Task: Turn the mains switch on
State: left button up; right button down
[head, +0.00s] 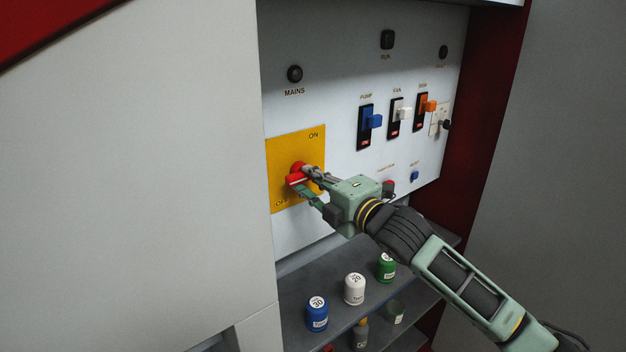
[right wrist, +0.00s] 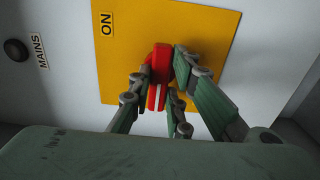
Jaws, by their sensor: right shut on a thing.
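The mains switch is a red rotary handle (head: 296,175) on a yellow plate (head: 283,148). The plate is marked ON at its upper right and OFF at its lower left in the head view. My right gripper (head: 305,180) is at the handle with its fingers on either side of it, shut on it. In the right wrist view the red handle (right wrist: 158,75), with a white line along it, sits between the fingers of the gripper (right wrist: 160,92). The yellow plate (right wrist: 215,25) lies behind it. The fingers hide part of the handle. My left gripper is not in view.
A dark round MAINS lamp (head: 294,74) sits above the plate. Blue (head: 368,122), white (head: 399,114) and orange (head: 424,107) switches are to the right. Below, a grey shelf (head: 335,283) holds blue (head: 317,316), white (head: 355,290) and green (head: 386,268) jars.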

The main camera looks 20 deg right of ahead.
jog(key=shift+m, duration=0.3)
jog(key=shift+p, duration=0.3)
jog(key=shift+m+p, duration=0.65)
jog(key=shift+m, duration=0.55)
jog(key=m+p, duration=0.2)
jog(key=m, duration=0.3)
jog(key=shift+r+p, duration=0.1)
jog(key=shift+p, duration=0.25)
jog(key=m+p, duration=0.2)
jog(key=m, duration=0.3)
jog(key=shift+m+p, duration=0.35)
jog(key=shift+m, duration=0.05)
jog(key=shift+m+p, duration=0.85)
jog(key=shift+m, duration=1.15)
jog(key=c, duration=1.6)
grip_release()
jog(key=shift+c, duration=0.2)
